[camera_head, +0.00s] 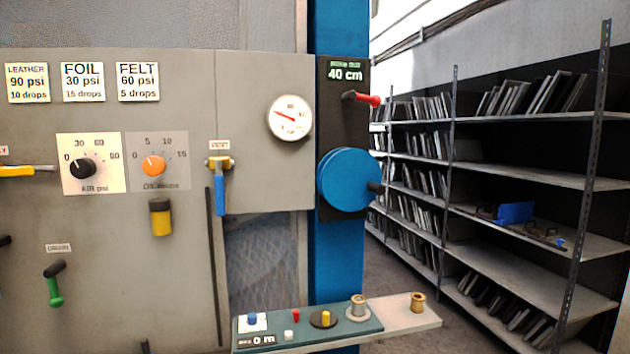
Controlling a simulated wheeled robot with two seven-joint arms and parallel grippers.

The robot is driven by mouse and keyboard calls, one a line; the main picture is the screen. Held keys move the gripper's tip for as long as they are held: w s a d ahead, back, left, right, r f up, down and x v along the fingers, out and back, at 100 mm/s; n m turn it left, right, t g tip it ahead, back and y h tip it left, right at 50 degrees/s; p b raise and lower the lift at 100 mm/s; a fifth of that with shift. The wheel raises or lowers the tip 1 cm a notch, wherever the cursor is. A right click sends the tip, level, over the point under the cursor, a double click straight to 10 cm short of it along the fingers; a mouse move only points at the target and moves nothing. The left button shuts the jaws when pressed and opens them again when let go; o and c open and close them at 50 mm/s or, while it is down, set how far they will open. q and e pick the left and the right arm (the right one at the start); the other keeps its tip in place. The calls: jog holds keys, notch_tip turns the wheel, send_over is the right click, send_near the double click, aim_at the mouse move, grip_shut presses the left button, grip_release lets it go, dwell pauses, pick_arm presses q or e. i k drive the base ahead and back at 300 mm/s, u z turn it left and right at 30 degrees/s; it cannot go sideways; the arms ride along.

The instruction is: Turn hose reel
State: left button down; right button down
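The hose reel seems to be the round blue disc (345,180) on a black plate, mounted on a blue post right of the grey panel. A dark handle (375,188) sticks out at its right side. A small green display (345,71) above it reads "40 cm"; its small top line is too blurred to read surely. A red-tipped lever (362,98) sits between the display and the disc. Neither of my grippers is in view.
The grey panel (190,250) carries two dials, a gauge (289,118), a blue-handled valve (220,190) and a green-handled lever (54,285). A shelf with a green mat (300,338) and small parts juts out below. Metal racks (545,178) stand at right.

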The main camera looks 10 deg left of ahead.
aim_at(349, 179)
jog(key=k, duration=0.65)
jog(key=z, duration=0.65)
jog(key=i, duration=1.75)
jog(key=u, duration=0.9)
jog(key=i, duration=0.5)
jog(key=u, duration=0.4)
